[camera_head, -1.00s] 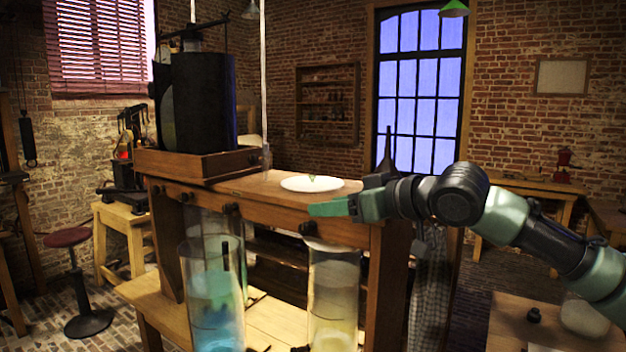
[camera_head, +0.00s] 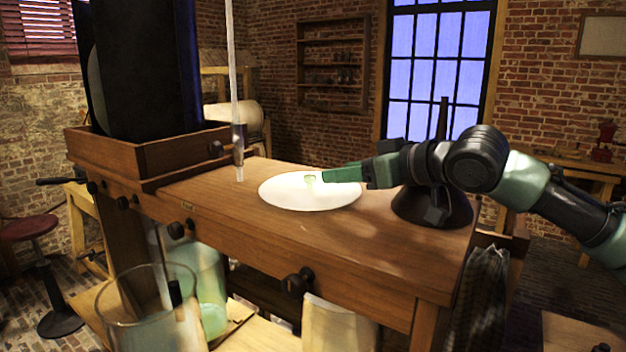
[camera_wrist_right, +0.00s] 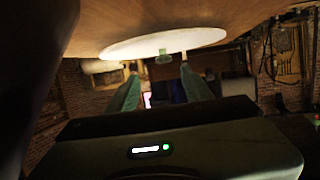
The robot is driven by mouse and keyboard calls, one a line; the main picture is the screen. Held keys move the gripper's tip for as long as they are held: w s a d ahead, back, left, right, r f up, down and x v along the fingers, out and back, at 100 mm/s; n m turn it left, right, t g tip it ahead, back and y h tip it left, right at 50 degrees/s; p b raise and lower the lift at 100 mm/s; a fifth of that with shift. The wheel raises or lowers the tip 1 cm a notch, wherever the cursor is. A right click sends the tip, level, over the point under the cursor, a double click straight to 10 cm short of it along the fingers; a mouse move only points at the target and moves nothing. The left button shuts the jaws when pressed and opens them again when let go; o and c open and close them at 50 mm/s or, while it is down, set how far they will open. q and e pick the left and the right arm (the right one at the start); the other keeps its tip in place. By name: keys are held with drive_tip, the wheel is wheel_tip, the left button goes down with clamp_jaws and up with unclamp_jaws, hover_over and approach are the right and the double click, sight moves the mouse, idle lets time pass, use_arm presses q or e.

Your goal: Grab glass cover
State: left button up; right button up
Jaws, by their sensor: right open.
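The glass cover (camera_head: 290,194) is a white round disc with a small pale green knob (camera_head: 311,179) on top. It lies flat on the wooden bench top. My right gripper (camera_head: 326,175) reaches in from the right, low over the disc, with its green fingertips close to the knob. In the right wrist view the gripper (camera_wrist_right: 158,72) is open, its two green fingers apart, with the knob (camera_wrist_right: 163,57) just beyond and between the tips. The disc (camera_wrist_right: 120,47) shows above them in that view. My left gripper is out of sight.
A dark conical stand (camera_head: 432,208) is just right of the disc, near my arm. Glass jars (camera_head: 150,315) stand below.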

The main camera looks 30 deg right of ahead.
sight(310, 176)
drive_tip(key=shift+w+a+p, duration=0.85)
drive_tip(key=shift+w, duration=0.2)
drive_tip(key=shift+w+f+p, duration=0.35)
drive_tip(key=shift+w+p, duration=0.05)
drive_tip(key=shift+w, duration=0.2)
drive_tip(key=shift+w+f+p, duration=0.3)
drive_tip(key=shift+w+p, duration=0.05)
drive_tip(key=shift+w, duration=0.25)
drive_tip(key=shift+x, duration=1.1)
drive_tip(key=shift+s+f, duration=0.1)
drive_tip(key=shift+f, duration=0.05)
drive_tip(key=shift+s, duration=0.1)
drive_tip(key=c, duration=1)
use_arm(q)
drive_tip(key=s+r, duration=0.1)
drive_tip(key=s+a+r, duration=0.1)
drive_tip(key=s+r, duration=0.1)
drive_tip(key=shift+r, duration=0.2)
use_arm(e)
clamp_jaws()
